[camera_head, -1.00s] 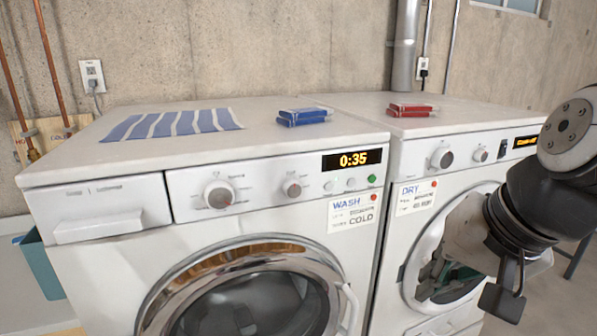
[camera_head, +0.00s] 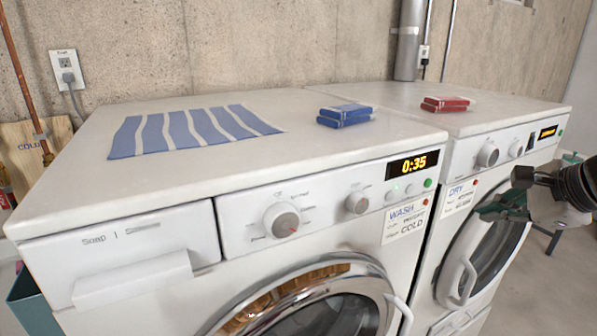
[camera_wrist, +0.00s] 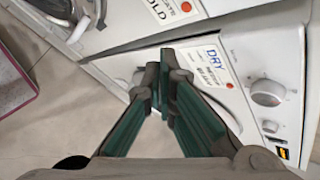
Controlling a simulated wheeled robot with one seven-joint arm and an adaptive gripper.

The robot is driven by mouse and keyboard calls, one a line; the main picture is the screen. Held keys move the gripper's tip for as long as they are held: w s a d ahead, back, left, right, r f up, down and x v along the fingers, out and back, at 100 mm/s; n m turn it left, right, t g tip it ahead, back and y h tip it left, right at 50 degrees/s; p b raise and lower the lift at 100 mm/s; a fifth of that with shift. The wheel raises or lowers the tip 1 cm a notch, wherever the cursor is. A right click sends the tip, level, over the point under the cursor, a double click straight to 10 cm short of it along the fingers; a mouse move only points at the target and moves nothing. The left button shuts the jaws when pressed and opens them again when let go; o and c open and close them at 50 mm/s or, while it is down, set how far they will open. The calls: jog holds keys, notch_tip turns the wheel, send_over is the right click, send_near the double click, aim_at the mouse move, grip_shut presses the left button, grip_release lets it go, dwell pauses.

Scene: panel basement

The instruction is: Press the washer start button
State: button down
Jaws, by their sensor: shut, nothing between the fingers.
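The white washer (camera_head: 130,240) stands at the left in the head view. Its panel has a large dial (camera_head: 283,221), a smaller dial (camera_head: 357,202), a display (camera_head: 412,165) reading 0:35 and a row of small buttons. The green button (camera_head: 428,183) is at the row's right end, above the WASH label (camera_head: 407,222). My gripper (camera_head: 492,209) is to the right, in front of the dryer and apart from the washer panel. In the wrist view its green fingers (camera_wrist: 163,95) are shut and empty, near the DRY label (camera_wrist: 213,63).
The dryer (camera_head: 470,152) stands right of the washer, with a round door (camera_head: 458,290). A striped cloth (camera_head: 190,132), blue boxes (camera_head: 345,115) and red boxes (camera_head: 445,104) lie on the tops. A teal bin (camera_head: 28,300) is at lower left. Open floor shows at the right.

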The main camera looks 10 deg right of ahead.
aim_at(428, 183)
jog(key=shift+w+a, duration=0.1)
jog(key=w+a+b, duration=0.1)
jog(key=w+a, duration=0.2)
jog(key=w, duration=0.5)
jog(key=shift+w, duration=0.15)
dwell(1.5)
jog(key=shift+w+a, duration=0.1)
jog(key=shift+w, duration=0.2)
